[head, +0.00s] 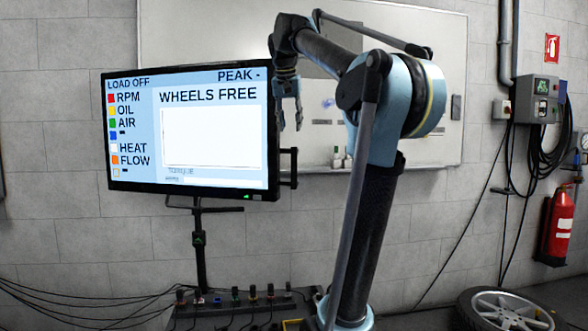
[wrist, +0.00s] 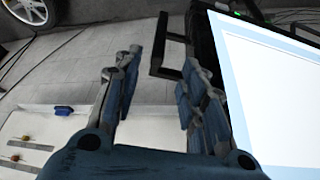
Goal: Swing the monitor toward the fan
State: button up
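The monitor (head: 190,130) stands on a dark post in front of the wall, its lit screen reading "WHEELS FREE". A black bracket-shaped handle (head: 294,168) sticks out from its right edge. My gripper (head: 290,122) points down beside the monitor's upper right edge, above the handle. In the wrist view, my gripper (wrist: 160,75) has its fingers spread apart with nothing between them. The handle (wrist: 160,45) appears ahead of the fingertips, in line with the gap. The monitor's screen (wrist: 275,85) fills the right side there. I cannot make out a fan in either view.
A bench with several small knobs (head: 235,296) and loose cables lies below the monitor. A whiteboard (head: 440,60) hangs behind my arm. A wheel (head: 505,312), a red extinguisher (head: 558,228) and a grey control box (head: 537,98) are at the right.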

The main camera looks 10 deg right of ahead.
jog(key=x, duration=1.7)
jog(key=shift+w+d+f, duration=0.1)
jog(key=shift+w, duration=0.05)
grip_shut()
